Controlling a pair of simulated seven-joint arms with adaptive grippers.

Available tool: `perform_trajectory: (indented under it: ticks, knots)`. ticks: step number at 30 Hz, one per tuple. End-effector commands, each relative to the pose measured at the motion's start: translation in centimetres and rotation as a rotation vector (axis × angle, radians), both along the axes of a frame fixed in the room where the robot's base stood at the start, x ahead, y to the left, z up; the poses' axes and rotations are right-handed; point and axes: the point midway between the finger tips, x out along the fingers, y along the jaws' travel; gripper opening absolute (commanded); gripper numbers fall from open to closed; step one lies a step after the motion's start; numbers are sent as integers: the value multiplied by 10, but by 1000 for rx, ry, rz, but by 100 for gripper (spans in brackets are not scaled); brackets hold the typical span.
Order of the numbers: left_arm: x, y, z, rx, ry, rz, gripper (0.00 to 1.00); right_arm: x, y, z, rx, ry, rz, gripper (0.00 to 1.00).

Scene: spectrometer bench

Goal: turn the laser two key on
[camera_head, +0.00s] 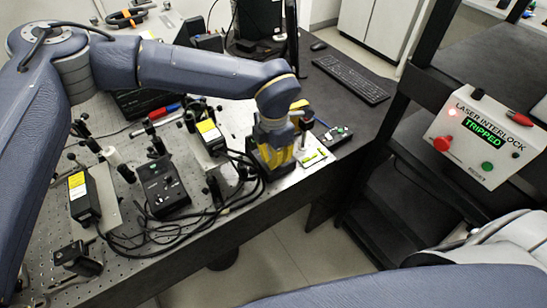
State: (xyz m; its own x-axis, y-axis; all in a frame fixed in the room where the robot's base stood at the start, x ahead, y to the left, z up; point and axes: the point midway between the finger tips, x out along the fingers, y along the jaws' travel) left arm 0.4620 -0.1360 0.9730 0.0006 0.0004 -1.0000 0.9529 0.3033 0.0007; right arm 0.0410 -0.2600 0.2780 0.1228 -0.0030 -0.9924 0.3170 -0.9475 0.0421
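My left gripper (277,155), with yellow and dark parts, points down over the right end of the optical bench. Its fingertips are hard to make out, so I cannot tell whether it is open or shut. Close to its right are a white post with a red part (303,138) and a small dark box with buttons (337,133). Another dark control box (162,186) with a small green light lies on the bench left of the gripper. I cannot make out a key or a laser two label. My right gripper is out of view.
A white laser interlock box (484,140) at right reads TRIPPED, with a red button and a green button. Yellow-labelled laser modules (84,197) (209,134) and looped black cables (150,240) crowd the perforated bench. A keyboard (350,78) lies behind. Open floor is in front.

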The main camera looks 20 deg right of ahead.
Motion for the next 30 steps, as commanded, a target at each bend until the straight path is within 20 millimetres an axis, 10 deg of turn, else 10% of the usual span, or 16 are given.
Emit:
perform_trajectory:
  ticks: [19,26,30]
  knots:
    - [0,0,0,0,0,-46,0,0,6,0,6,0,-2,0]
    - [0,0,0,0,0,-46,28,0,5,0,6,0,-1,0]
    - [0,0,0,0,1,-45,28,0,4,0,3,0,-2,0]
